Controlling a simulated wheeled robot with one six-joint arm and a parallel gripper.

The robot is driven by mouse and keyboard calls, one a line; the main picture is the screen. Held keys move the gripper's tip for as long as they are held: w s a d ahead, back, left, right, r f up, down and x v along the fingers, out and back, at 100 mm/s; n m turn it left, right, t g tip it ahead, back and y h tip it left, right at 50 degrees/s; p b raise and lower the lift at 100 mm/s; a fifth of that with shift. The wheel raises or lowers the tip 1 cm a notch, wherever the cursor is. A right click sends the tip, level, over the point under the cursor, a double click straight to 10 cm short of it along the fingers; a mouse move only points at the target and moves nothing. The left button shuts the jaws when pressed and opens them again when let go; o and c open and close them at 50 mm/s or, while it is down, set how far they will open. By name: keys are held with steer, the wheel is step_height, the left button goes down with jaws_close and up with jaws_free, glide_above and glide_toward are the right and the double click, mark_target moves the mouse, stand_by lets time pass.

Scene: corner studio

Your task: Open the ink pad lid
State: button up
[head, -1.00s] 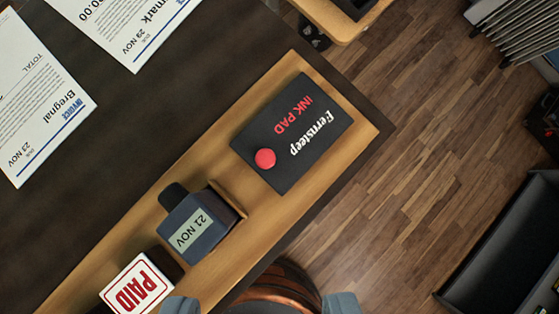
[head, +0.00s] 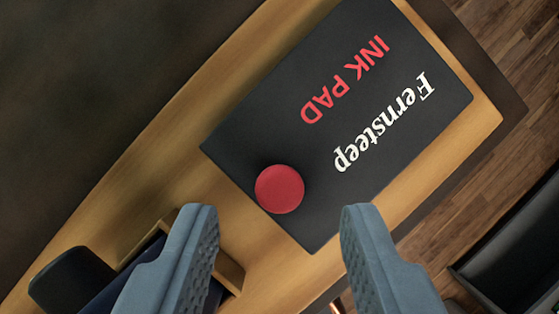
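The ink pad (head: 385,75) is a flat black box, its lid printed "Fernsteep" and "INK PAD". Its lid looks shut. A round red knob (head: 279,189) stands on the lid near the edge closest to me. My gripper (head: 278,222) is open, its two blue-grey ridged fingers apart. In the picture the knob lies between and just beyond the fingertips, and the fingers do not appear to touch it. The gap in height between fingertips and lid is hard to tell.
A dark stamp (head: 72,280) in a wooden holder stands at lower left, partly behind my left finger. Wooden floor (head: 480,208) and a black bin-like object (head: 515,245) lie at right.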

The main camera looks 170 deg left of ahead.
steer(key=shift+x, duration=0.95)
jaws_close()
steer(key=shift+r, duration=0.2)
